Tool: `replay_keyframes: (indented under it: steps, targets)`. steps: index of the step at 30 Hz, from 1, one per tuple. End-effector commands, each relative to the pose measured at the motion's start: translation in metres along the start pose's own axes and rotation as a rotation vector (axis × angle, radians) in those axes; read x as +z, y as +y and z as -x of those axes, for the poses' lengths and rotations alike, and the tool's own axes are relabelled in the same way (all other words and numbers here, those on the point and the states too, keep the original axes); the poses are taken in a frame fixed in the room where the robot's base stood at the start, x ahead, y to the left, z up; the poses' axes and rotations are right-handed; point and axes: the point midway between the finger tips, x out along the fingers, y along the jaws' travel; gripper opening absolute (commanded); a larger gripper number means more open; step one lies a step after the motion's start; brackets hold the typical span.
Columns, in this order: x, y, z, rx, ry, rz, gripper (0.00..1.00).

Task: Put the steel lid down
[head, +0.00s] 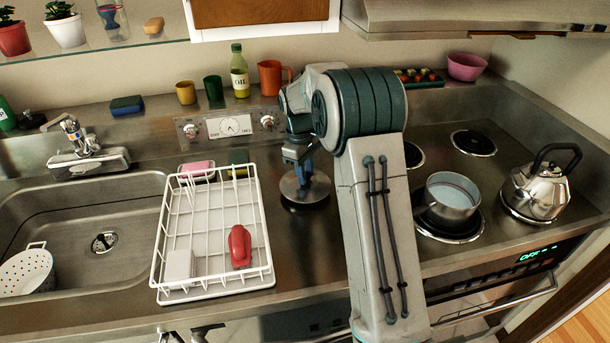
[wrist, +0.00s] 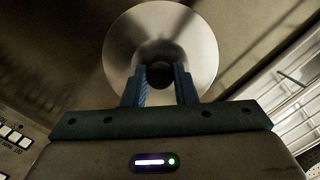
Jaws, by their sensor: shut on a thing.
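The steel lid (head: 305,188) is a round, shiny disc at the middle of the counter, just right of the white dish rack. My gripper (head: 304,160) is above it, pointing down, and is shut on the lid's knob. In the wrist view the lid (wrist: 190,45) lies beyond the fingertips, with the dark knob between the two fingers of my gripper (wrist: 160,78). A dark shadow shows close under the lid in the head view. I cannot tell whether the lid touches the counter. A steel pot (head: 450,196) without a lid stands on the front left coil.
The white dish rack (head: 215,275) holds a red item (head: 240,246) and stands close left of the lid. A kettle (head: 541,187) sits at the right of the hob. Cups and an oil bottle (head: 239,72) stand along the back. Bare counter (head: 310,245) lies in front of the lid.

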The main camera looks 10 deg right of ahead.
Motion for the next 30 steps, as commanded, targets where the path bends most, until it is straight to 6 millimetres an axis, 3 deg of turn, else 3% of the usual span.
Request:
replay_keyframes:
  steps: [4,14,15,17,25,30]
  targets:
    - [-0.002,-0.001,-0.017,0.0,-0.001,0.001,0.0]
    - [-0.003,0.0,-0.021,0.0,0.0,0.001,0.0]
    - [-0.003,0.0,-0.02,0.0,0.0,0.001,0.34]
    - [-0.003,0.0,-0.02,0.0,0.0,0.001,0.47]
    - [-0.003,0.0,-0.019,0.0,0.0,0.001,0.47]
    - [-0.003,0.0,-0.005,0.003,0.004,0.001,0.47]
